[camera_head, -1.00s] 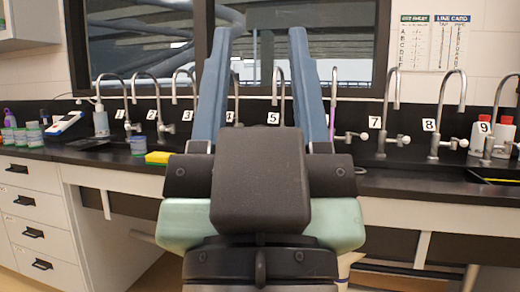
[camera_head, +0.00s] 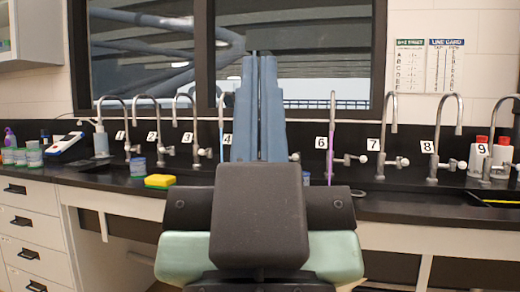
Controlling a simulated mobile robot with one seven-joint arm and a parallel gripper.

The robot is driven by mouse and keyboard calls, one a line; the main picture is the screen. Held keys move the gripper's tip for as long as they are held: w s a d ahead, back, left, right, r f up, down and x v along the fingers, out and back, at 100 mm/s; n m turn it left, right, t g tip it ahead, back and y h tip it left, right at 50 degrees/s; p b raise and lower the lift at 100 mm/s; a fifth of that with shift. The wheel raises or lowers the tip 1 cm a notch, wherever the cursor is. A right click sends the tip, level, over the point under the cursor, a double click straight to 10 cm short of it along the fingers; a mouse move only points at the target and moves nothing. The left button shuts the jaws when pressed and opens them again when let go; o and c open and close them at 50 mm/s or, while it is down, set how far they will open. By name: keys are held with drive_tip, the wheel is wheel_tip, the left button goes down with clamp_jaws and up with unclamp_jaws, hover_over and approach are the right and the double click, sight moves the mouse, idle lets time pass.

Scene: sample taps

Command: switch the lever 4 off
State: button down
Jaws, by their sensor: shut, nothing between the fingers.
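The label 4 (camera_head: 227,139) shows just left of my gripper's fingers, beside the slim curved tap 4 (camera_head: 221,112), which has a light blue strip low on it. The lever of tap 4 is hidden behind the fingers, so its position cannot be told. My gripper (camera_head: 255,54) points up in the middle of the view, its two blue fingers pressed together with nothing between them. The fingers also cover tap 5 and its label. Whether the gripper touches anything cannot be seen.
A lever (camera_head: 294,157) shows just right of the fingers. Label 3 (camera_head: 188,137) and label 6 (camera_head: 321,142) mark neighbouring taps along the black bench (camera_head: 400,207). A yellow sponge (camera_head: 159,181) lies at the front left, with bottles and jars beyond. Window frame behind.

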wheel_tip(320, 180, up, 33)
drive_tip(key=p, duration=3.2)
drive_tip(key=shift+r, duration=0.1)
drive_tip(key=shift+w, duration=0.1)
